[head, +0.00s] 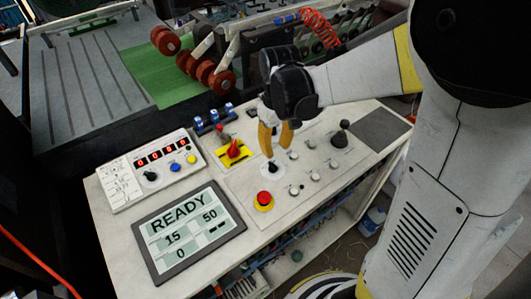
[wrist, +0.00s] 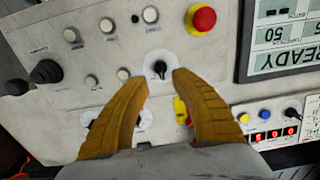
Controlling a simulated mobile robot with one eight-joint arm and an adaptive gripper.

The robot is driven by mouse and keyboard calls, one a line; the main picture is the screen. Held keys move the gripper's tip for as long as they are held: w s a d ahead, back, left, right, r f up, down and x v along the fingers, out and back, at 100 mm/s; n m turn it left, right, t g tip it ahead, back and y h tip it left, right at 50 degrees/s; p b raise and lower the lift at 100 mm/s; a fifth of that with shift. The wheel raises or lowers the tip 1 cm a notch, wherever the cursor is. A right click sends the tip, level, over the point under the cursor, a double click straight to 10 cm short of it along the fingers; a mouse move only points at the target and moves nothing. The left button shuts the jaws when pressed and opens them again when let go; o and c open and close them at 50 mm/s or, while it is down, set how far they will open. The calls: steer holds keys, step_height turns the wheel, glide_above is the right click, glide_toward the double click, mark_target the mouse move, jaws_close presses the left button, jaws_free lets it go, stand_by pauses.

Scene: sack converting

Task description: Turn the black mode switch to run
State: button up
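The black mode switch (head: 270,168) is a small knob on a round white plate on the sloping console. In the wrist view the black switch (wrist: 159,69) shows between and just beyond my fingertips, its pointer line nearly along the gripper's axis. The plate's lettering is too small to read. My gripper (head: 276,151) has two orange fingers pointing down at the switch. In the wrist view my gripper (wrist: 161,80) is open, with a clear gap between the tips, one on each side of the switch. I cannot tell whether either finger touches it.
A red emergency button (head: 264,198) sits near the switch. A red rotary handle (head: 234,149) on a yellow plate is behind left. Several white buttons (head: 315,176) and a black joystick (head: 340,136) lie right. The display (head: 187,232) reads READY. A counter box (head: 150,167) has another black knob.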

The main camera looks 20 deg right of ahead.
mark_target(275, 166)
step_height(275, 166, down, 9)
steer(key=shift+f+b, duration=0.1)
steer(key=shift+b, duration=1.15)
jaws_close()
